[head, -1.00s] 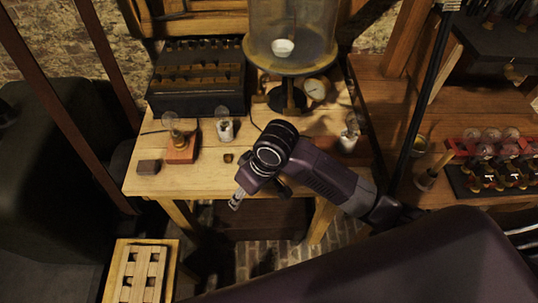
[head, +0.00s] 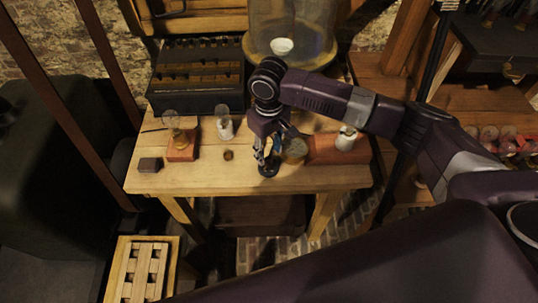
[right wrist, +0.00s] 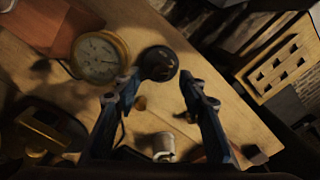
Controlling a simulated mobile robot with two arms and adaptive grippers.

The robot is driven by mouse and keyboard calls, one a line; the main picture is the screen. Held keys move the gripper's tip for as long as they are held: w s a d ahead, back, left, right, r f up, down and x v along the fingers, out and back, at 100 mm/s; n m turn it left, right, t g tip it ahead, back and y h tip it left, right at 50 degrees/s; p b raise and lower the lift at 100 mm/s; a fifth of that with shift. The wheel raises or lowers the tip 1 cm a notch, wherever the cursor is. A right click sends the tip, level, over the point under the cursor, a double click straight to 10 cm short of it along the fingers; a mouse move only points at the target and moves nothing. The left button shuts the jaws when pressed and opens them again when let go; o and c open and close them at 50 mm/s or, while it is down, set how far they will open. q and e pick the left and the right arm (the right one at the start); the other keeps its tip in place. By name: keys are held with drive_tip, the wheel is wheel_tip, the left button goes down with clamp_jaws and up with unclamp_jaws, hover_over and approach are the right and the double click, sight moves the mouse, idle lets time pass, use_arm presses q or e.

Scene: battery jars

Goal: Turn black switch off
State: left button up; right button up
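The black switch is a small round black knob (right wrist: 158,63) on the wooden table, seen in the right wrist view just beyond and between my fingertips. In the head view, a dark round base (head: 268,170), apparently the same switch, shows below my right gripper (head: 266,152) near the table's front edge. In the right wrist view my right gripper (right wrist: 157,86) has its two fingers apart with nothing between them. It points down at the switch; I cannot tell if it touches. The switch's on or off position is too small to tell. My left gripper is out of view.
A brass gauge (right wrist: 98,57) is close beside the switch. A wooden block with a bulb (head: 180,149), a white-based bulb (head: 225,125) and a small dark block (head: 150,164) are on the table's left. A glass jar (head: 290,40) and black box (head: 200,85) stand behind.

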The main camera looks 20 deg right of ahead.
sight(269, 160)
drive_tip(key=shift+f, duration=1.7)
drive_tip(key=shift+c, duration=0.2)
clamp_jaws()
